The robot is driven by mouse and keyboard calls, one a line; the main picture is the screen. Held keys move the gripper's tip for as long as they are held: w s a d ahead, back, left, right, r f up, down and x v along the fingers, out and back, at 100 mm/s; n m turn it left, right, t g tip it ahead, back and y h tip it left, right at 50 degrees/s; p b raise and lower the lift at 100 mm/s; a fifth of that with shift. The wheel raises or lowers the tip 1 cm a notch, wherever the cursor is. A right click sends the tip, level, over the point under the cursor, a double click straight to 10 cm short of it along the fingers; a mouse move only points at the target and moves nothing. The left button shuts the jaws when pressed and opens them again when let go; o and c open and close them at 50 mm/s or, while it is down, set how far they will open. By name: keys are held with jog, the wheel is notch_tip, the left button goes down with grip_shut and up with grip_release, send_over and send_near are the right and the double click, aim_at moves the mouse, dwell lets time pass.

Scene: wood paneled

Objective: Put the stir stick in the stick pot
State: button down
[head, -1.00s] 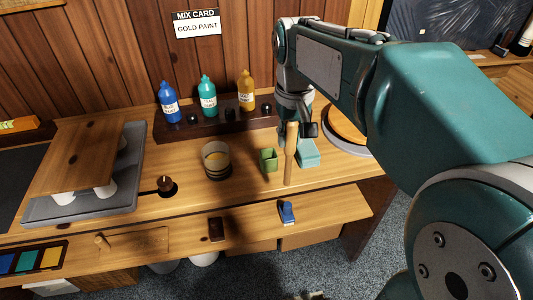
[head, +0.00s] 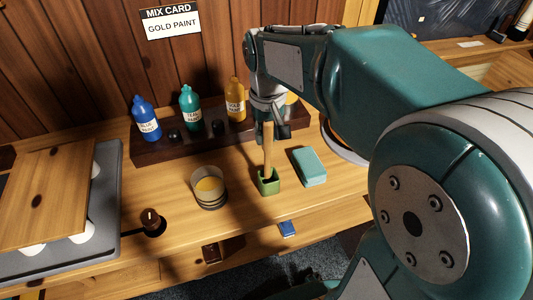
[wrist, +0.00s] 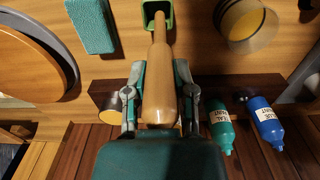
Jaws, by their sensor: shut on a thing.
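The wooden stir stick (head: 267,151) is upright, and my gripper (head: 270,132) is shut on its upper part. In the wrist view my gripper (wrist: 157,98) has a finger on each side of the stick (wrist: 158,68), which points away from the camera. The small square green stick pot (head: 269,186) stands on the bench directly below. Its rim also shows in the wrist view (wrist: 145,22), around the stick's far end. The lower end lines up with the pot's opening; I cannot tell how deep it is.
A teal block (head: 309,167) lies close right of the pot. A cup with yellow paint (head: 209,188) stands to the left. Blue (head: 146,118), teal (head: 190,108) and yellow (head: 236,99) bottles stand on a dark rack behind. A grey tray (head: 110,215) is at far left.

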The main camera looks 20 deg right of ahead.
aim_at(269, 148)
jog(key=f, duration=0.4)
jog(key=shift+d+f, duration=0.3)
jog(key=shift+f, duration=0.05)
jog(key=shift+a, duration=0.15)
jog(key=shift+c, duration=2.2)
grip_release()
jog(key=shift+f, duration=0.1)
